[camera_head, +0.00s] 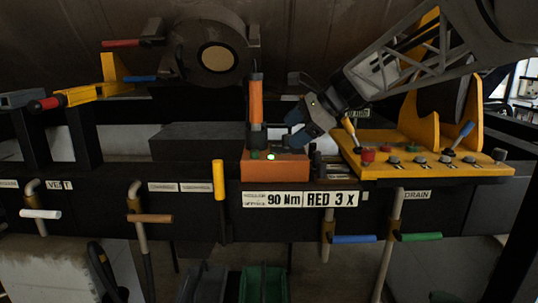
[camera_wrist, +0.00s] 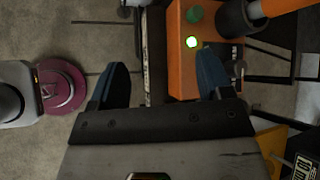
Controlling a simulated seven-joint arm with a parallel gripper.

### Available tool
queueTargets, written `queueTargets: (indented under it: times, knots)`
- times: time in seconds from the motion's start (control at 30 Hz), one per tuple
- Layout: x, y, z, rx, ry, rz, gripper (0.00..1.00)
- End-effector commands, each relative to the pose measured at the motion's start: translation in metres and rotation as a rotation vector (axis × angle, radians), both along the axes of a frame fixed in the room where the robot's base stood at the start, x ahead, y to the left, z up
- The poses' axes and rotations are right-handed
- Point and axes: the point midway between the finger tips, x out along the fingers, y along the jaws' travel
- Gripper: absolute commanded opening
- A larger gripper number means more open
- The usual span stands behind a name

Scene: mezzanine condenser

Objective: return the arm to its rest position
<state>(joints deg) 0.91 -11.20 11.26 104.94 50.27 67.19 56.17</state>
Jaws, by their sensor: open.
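My gripper (camera_head: 296,127) hangs at the end of my arm, just right of the upright orange tool (camera_head: 256,105) and above the right end of the orange base box (camera_head: 275,167). In the wrist view my gripper (camera_wrist: 163,82) has its two blue fingers apart, with nothing held between them. The orange box (camera_wrist: 190,70) with its lit green lamp lies beyond the right finger. I cannot tell from these views whether a finger touches the tool or box.
A yellow panel (camera_head: 430,171) with several knobs and levers stands at right, close to my arm. A yellow handle (camera_head: 218,180) stands upright at the bench's front edge. Coloured valve handles, such as the blue one (camera_head: 354,239), hang below. A grey block (camera_head: 198,142) lies left.

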Motion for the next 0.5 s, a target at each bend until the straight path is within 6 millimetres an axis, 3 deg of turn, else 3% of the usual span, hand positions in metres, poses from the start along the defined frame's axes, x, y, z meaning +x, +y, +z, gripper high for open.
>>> queueTargets:
  times: [0.03,0.5]
  knots:
    - [-0.019,-0.004,-0.008,-0.049,-0.029,0.03,0.72]
    - [-0.174,-0.053,-0.1,-0.518,-0.275,0.429,0.72]
